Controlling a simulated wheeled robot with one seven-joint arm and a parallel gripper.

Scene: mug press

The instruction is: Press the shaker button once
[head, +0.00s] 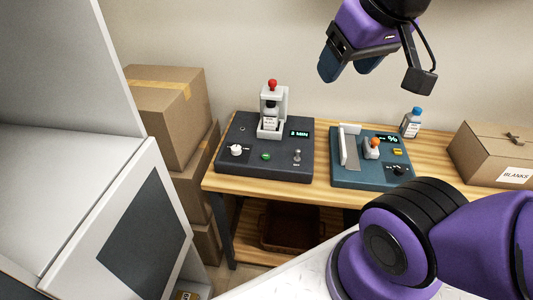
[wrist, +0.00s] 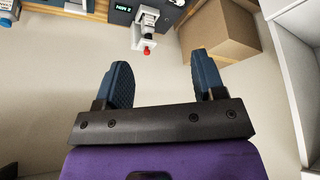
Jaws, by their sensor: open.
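A dark grey machine (head: 225,155), which may be the shaker, stands on the left of the wooden bench. It has a green button (head: 266,156) on its front, a white knob (head: 236,150), a small toggle (head: 297,155) and a lit display (head: 299,133) with a minutes reading. A white stand (head: 283,105) on it holds a small bottle (head: 270,119) under a red knob (head: 272,84). My gripper (head: 348,68) is open and empty, above and apart from the machines. The wrist view shows its spread fingers (wrist: 163,78) and the red knob (wrist: 147,50); the green button is not visible there.
A teal machine (head: 345,178) with an orange-topped part (head: 373,147) stands at right on the bench (head: 320,190). Behind it is a blue-capped bottle (head: 411,123). A box marked BLANKS (head: 492,155) is further right. Cartons (head: 165,115) stand left of the bench.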

